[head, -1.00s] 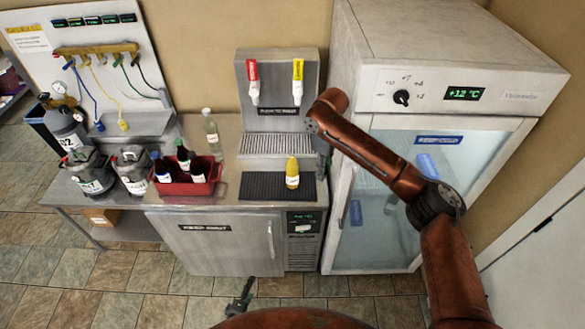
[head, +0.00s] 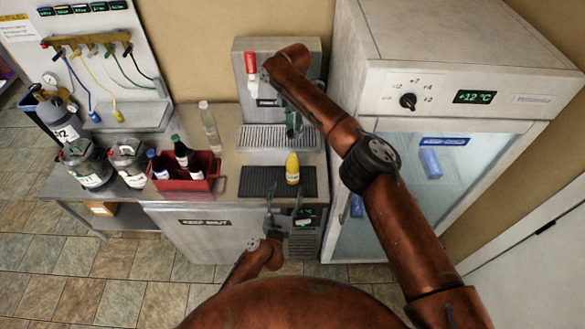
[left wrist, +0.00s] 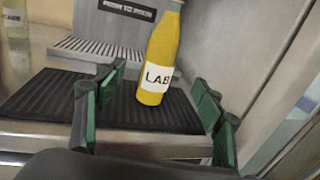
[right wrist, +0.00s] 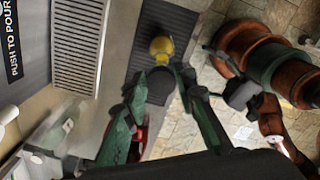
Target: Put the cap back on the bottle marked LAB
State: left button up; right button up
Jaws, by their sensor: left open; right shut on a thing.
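The yellow bottle (head: 292,168) stands upright on the black ribbed mat, with no cap visible on its top. In the left wrist view its white label on the bottle (left wrist: 158,77) reads LAB, with part cut off. My left gripper (head: 285,205) is open and empty at the counter's front edge, its fingers on either side of the bottle's line but short of it. My right gripper (head: 294,125) is above and behind the bottle, near the drip tray. In the right wrist view it is shut on a small dark cap (right wrist: 160,85), apart from the bottle top.
A red caddy (head: 200,180) with several dark bottles stands left of the mat (head: 255,181), and a clear bottle (head: 209,122) is behind it. The tap panel (head: 250,52) is behind my right gripper. A tall glass-door fridge (head: 400,150) closes off the right side.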

aim_at(293, 166)
pick_arm(q)
jog(key=shift+s, duration=0.1)
jog(key=w, duration=0.4)
jog(key=w+d, duration=0.1)
jog(key=w, duration=0.3)
jog(key=w+d, duration=0.1)
jog(key=w, duration=0.2)
jog(key=shift+w+d, duration=0.2)
jog(key=shift+w, duration=0.2)
grip_shut()
dwell(0.5)
